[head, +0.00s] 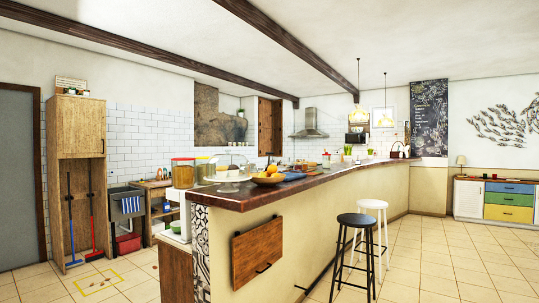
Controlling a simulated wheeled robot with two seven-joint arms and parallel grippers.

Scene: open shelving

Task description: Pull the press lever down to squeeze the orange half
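A bowl (262,181) with orange and yellow fruit (271,170) stands on the near left part of the long counter (300,188). I cannot make out a juice press, its lever or an orange half in the head view; they may be hidden or too small to tell. Neither of my grippers shows in this view.
A glass-domed cake stand (231,187) and several containers stand near the bowl. A black stool (355,221) and a white stool (373,205) stand at the counter's front. A tall wooden cabinet (80,127) is at left. The tiled floor (440,255) is free at right.

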